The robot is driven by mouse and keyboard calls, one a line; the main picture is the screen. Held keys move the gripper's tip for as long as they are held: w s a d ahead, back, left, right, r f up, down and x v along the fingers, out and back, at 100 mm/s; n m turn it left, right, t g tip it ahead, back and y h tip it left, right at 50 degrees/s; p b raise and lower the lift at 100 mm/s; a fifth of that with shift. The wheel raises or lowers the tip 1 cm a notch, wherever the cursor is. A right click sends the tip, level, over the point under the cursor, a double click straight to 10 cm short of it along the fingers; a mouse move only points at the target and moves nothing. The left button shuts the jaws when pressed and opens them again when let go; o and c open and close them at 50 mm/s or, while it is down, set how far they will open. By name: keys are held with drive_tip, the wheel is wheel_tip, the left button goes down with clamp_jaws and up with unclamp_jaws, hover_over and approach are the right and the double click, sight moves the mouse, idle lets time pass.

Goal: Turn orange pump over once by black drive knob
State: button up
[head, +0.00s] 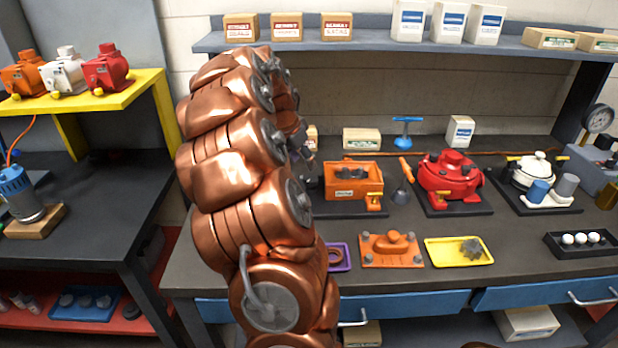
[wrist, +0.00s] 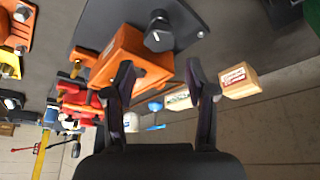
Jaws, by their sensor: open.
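The orange pump (head: 340,184) is an open-topped box on a dark base plate on the bench, right of my copper arm in the head view. In the wrist view the pump (wrist: 128,52) lies at upper left. Its black drive knob (wrist: 158,37) sticks out on the side facing up in that picture and has a small pale mark. My gripper (wrist: 160,78) is open and empty. Its left fingertip overlaps the pump in the picture; the knob appears beyond the gap, apart from both fingers. In the head view my arm mostly hides the gripper.
A red pump (head: 450,180) and a white pot-like unit (head: 537,170) stand to the right. An orange-handled tool (head: 404,168) stands between the pumps. An orange cover (head: 391,249) and a yellow tray (head: 459,251) lie in front. A shelf (head: 380,42) with boxes hangs above.

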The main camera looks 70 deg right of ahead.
sight(310, 178)
drive_tip(key=shift+p+x, duration=1.2)
drive_tip(key=shift+x, duration=2.55)
drive_tip(key=c, duration=0.9)
drive_tip(key=shift+o, duration=0.2)
drive_tip(key=shift+f, duration=0.1)
drive_tip(key=shift+a+n+b, duration=0.1)
drive_tip(key=shift+n+b, duration=0.2)
drive_tip(key=shift+f+n+t+b, duration=0.15)
drive_tip(key=shift+n+t+b, duration=0.15)
drive_tip(key=shift+n+b, duration=0.15)
drive_tip(key=shift+n+t+b, duration=0.4)
drive_tip(key=shift+n+b, duration=0.55)
drive_tip(key=shift+n, duration=0.1)
drive_tip(key=shift+s+n+t+b, duration=0.2)
drive_tip(key=shift+n+t+b, duration=0.5)
drive_tip(key=shift+n+b, duration=1)
drive_tip(key=shift+r+n, duration=0.2)
drive_tip(key=shift+n, duration=0.3)
drive_tip(key=shift+p, duration=0.3)
